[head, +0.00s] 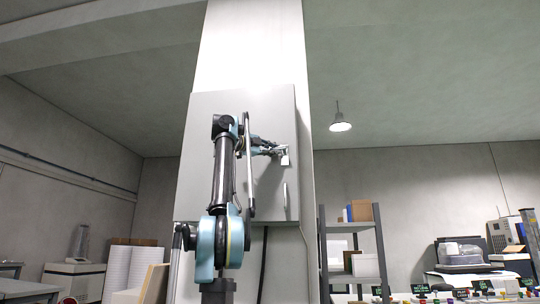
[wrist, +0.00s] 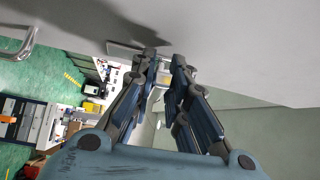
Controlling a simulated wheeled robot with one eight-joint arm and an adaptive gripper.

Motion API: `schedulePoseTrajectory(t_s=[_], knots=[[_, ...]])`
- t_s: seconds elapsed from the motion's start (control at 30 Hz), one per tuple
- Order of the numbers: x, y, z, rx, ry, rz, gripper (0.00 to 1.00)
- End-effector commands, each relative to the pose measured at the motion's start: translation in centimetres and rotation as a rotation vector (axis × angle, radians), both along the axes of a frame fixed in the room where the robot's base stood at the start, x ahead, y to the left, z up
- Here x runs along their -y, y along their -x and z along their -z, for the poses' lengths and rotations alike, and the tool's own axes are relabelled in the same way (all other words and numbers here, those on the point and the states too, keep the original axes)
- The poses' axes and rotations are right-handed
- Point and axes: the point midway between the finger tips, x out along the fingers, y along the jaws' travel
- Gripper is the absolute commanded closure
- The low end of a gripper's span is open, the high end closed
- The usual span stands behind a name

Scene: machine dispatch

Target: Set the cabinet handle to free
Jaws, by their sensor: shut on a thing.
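The grey cabinet (head: 212,120) is mounted high on a white pillar, and its door front faces me. My gripper (head: 279,151) is at the right side of the door, shut on the small pale cabinet handle (head: 285,160). In the wrist view, the fingers of my gripper (wrist: 165,66) come together close to the door surface (wrist: 240,45). The fingers hide much of the handle, so its exact setting cannot be told. The door looks closed.
A vertical bar (head: 286,196) sits lower on the door, below my gripper; a curved metal bar (wrist: 22,48) shows at the wrist view's upper left. A shelf rack (head: 352,240) stands right of the pillar. A dark cable (head: 263,265) hangs under the cabinet.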

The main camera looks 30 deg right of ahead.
Motion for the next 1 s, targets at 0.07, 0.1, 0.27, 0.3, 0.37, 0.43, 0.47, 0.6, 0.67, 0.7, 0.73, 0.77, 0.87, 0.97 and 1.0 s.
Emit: schedulePoseTrajectory(t_s=[0.07,0.1,0.27,0.3,0.37,0.43,0.47,0.6,0.67,0.7,0.73,0.77,0.87,0.97,1.0], knots=[[0.0,-0.2,0.2,0.001,-0.003,-0.003,1.00],[0.1,-0.2,0.1,0.001,-0.003,-0.003,1.00],[0.1,-0.1,0.1,0.001,-0.004,-0.001,0.72],[0.1,-0.1,0.1,0.002,-0.003,0.000,0.65],[0.1,-0.1,0.1,0.001,-0.003,0.000,0.65],[0.1,0.0,0.1,0.001,-0.002,0.001,0.65],[0.1,0.0,0.1,0.001,-0.002,0.001,0.65],[0.1,0.0,0.0,0.000,-0.001,0.002,0.65],[0.1,0.1,0.0,0.000,-0.001,0.001,0.65],[-0.1,0.1,0.0,0.000,-0.001,0.001,0.65],[-0.2,0.1,0.0,0.000,-0.001,0.001,0.65],[-0.4,0.1,0.1,0.000,-0.001,0.000,0.65],[-1.3,0.3,0.1,0.000,-0.001,0.000,0.65],[-2.6,0.4,0.3,0.000,-0.001,-0.001,0.65],[-3.1,0.4,0.3,0.000,-0.001,-0.002,0.65]])
